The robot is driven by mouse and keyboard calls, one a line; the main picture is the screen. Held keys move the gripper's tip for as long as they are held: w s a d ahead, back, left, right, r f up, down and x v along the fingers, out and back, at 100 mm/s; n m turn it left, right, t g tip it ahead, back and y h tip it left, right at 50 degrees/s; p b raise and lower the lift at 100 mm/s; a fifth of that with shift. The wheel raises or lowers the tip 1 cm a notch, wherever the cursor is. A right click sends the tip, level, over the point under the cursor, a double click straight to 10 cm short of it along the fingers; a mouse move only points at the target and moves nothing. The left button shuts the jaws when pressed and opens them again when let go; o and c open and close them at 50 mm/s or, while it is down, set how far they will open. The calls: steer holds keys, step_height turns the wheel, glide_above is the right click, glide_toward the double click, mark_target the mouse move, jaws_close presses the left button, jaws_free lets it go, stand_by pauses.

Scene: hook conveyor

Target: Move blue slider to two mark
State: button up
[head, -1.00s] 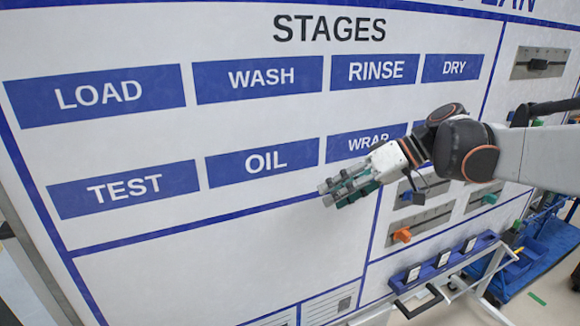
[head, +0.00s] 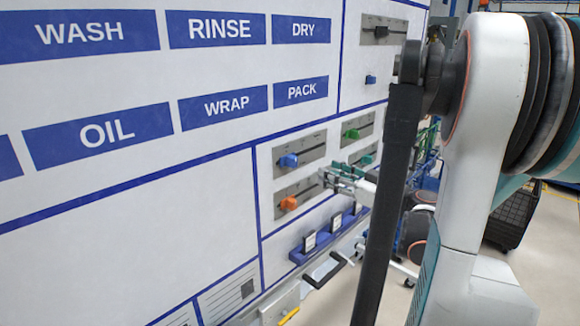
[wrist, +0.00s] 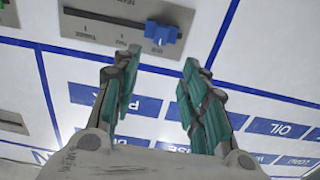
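The blue slider (head: 288,161) sits near the left end of its grey track plate (head: 314,150) in the head view. In the wrist view, which looks upside down, the blue slider (wrist: 163,34) is near the right end of the plate (wrist: 118,17), by the rightmost of its small labels; these are hard to read. My gripper (head: 332,179) is right of and below the slider in the head view. In the wrist view my gripper (wrist: 160,62) is open and empty, its fingers apart with the slider ahead between them, not touching it.
An orange slider (head: 288,203) is on the plate below. A green slider (head: 352,133) is on a plate to the right. A blue tray (head: 329,235) juts from the board underneath. My arm covers much of the head view's right side.

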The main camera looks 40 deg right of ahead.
mark_target(296, 159)
steer(key=w, duration=0.9)
steer(key=w+a, duration=0.1)
steer(key=w, duration=0.3)
steer(key=shift+w, duration=0.35)
jaws_close()
steer(key=shift+d, duration=0.1)
